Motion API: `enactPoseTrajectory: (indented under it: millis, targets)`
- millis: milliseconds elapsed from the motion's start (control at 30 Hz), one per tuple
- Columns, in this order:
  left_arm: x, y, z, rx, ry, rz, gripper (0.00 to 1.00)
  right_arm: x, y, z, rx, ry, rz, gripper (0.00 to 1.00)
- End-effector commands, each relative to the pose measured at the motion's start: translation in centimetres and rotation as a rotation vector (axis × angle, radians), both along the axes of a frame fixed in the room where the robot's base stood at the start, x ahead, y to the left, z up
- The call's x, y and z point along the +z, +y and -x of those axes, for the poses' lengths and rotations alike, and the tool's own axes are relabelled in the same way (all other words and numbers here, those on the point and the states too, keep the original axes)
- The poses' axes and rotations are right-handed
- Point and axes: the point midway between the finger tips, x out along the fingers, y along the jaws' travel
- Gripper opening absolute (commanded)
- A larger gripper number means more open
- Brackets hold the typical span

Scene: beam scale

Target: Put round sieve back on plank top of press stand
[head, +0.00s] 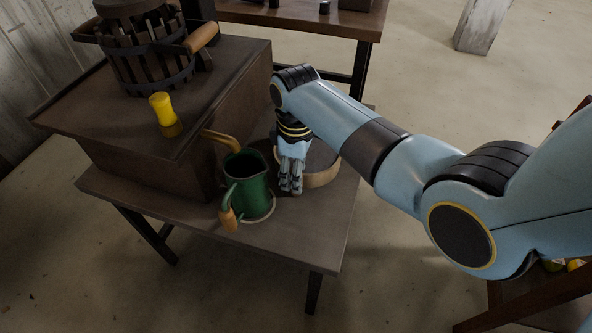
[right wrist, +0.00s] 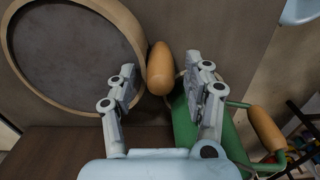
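The round sieve (head: 324,166) has a pale wooden rim and a dark mesh. It lies on the lower wooden top (head: 322,222), partly hidden behind my right gripper (head: 291,188). The right wrist view shows it at upper left (right wrist: 75,50). There, my right gripper (right wrist: 165,95) has its fingers apart. An orange wooden handle (right wrist: 160,68) shows between and beyond them, beside the sieve rim; whether it belongs to the sieve is unclear. The higher brown top (head: 110,118) carries a slatted press basket (head: 150,62). My left gripper is not in view.
A green jug (head: 252,183) with an orange grip stands left of my right gripper, close to it. Another table (head: 300,17) is behind. The front right corner of the lower top is clear.

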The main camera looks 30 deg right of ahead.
Motion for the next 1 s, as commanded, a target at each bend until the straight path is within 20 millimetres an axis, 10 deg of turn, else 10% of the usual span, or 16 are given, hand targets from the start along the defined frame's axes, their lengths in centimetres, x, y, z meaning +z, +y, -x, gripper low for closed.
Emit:
enactPoseTrajectory:
  millis: [333,1000]
  targets:
    - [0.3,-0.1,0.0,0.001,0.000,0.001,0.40,0.9,0.0,-0.1,0.000,-0.003,0.000,0.51]
    - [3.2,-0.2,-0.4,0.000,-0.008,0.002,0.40,12.0,0.0,-0.1,0.000,-0.001,0.000,0.51]
